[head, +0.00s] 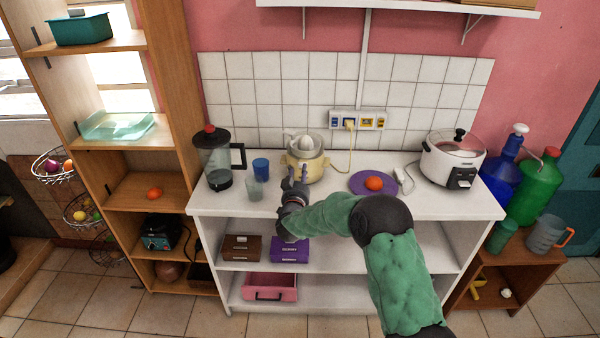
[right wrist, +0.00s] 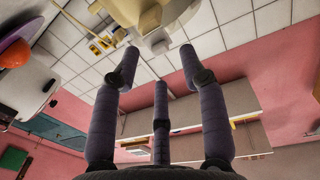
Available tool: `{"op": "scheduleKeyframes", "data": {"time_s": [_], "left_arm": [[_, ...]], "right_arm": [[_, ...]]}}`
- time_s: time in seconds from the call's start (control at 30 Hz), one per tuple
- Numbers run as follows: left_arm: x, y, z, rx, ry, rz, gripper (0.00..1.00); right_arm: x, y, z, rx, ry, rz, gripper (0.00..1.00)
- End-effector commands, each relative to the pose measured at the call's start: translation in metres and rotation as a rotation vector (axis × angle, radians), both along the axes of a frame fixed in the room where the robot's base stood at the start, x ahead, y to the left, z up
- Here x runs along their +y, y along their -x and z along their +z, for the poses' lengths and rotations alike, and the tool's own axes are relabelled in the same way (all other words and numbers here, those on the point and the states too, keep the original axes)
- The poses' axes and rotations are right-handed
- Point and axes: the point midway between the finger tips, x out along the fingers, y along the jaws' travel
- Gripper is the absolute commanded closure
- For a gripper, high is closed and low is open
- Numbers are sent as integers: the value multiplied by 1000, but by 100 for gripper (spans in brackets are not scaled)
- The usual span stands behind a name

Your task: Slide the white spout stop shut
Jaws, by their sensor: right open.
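A yellow citrus juicer (head: 316,166) with a clear bowl and white reamer (head: 299,145) stands on the white counter. My right gripper (head: 295,172) is directly in front of it, its fingers pointing at the juicer's front. In the right wrist view, which is upside down, its fingers (right wrist: 160,62) are spread with nothing between them. The juicer's pale body (right wrist: 150,12) shows beyond the fingertips at the top. The white spout stop cannot be made out clearly; the gripper covers the juicer's front in the head view. My left gripper is not in view.
A blue cup (head: 260,166), a clear glass (head: 254,189) and a blender (head: 216,160) stand left of the juicer. A purple plate (head: 357,184) with an orange fruit (head: 374,183) lies to the right. A yellow cord (head: 350,150) runs up to the wall sockets.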

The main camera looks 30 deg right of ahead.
Motion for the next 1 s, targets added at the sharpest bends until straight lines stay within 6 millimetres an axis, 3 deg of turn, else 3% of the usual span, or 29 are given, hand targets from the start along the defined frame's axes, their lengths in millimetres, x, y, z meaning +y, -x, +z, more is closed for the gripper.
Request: {"op": "scheduleKeyframes", "data": {"time_s": [0.2, 0.6, 0.63, 0.77, 0.8, 1.0], "left_arm": [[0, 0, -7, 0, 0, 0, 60], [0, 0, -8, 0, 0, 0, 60], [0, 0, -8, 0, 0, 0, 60], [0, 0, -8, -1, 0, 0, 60], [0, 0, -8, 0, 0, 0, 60], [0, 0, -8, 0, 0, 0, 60]], "right_arm": [[-16, -21, -1, 1, 1, 0, 57], [-20, -27, 0, 1, 1, 1, 57], [-20, -27, 0, 1, 1, 1, 60], [-20, -27, 0, 1, 1, 1, 96], [-20, -27, 0, 1, 1, 1, 100], [-20, -27, 0, 0, 0, 0, 100]]}}
